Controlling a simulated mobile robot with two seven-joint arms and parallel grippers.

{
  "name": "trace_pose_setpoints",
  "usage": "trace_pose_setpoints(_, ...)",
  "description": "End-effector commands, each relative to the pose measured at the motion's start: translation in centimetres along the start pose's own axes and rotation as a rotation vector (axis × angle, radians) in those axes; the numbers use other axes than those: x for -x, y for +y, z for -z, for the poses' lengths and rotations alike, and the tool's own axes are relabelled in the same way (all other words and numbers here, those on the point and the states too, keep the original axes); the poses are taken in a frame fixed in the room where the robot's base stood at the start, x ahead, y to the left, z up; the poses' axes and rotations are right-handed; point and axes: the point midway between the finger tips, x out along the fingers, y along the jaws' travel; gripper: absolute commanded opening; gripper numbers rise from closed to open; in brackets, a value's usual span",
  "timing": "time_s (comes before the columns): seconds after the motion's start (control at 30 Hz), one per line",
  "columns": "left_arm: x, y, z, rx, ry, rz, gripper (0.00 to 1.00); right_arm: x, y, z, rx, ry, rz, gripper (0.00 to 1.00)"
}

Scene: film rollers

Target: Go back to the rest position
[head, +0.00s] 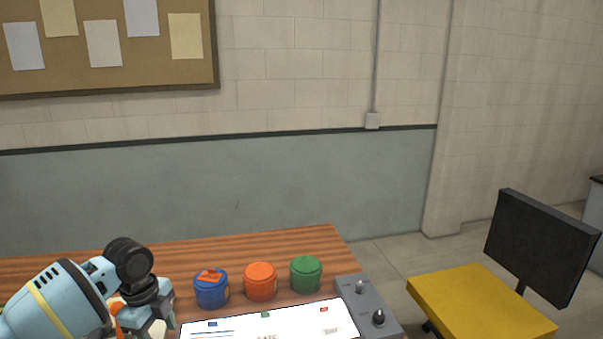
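My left arm comes in at the lower left of the head view. Its gripper (140,325) is at the bottom edge, left of the blue container, and is partly cut off. Its fingertips are not clear, so I cannot tell if it is open or shut. A bit of orange shows beside it, too small to identify. My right gripper is out of view. A blue container (211,292) with a small orange-red piece on top, an orange container (260,282) and a green container (306,274) stand in a row on the wooden table (250,246).
A white panel (270,323) with small coloured marks lies in front of the containers. A grey box (362,305) with knobs sits at the table's right edge. A yellow-seated chair (482,303) with a dark back stands right of the table. A corkboard (110,80) hangs on the wall.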

Motion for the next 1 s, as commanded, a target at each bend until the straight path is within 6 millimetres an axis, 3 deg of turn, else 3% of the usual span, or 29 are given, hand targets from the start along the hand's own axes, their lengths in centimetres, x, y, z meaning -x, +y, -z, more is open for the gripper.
trace_pose_setpoints(0.47,-11.7,1.6,8.0,0.211,0.153,0.167,0.53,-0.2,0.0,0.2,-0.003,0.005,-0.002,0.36)
trace_pose_setpoints(0.73,-18.5,5.0,13.6,0.491,0.332,0.311,0.53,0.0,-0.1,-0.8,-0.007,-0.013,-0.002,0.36)
trace_pose_setpoints(1.0,-22.4,10.4,16.1,0.830,0.490,0.441,0.53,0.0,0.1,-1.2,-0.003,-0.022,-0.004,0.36)
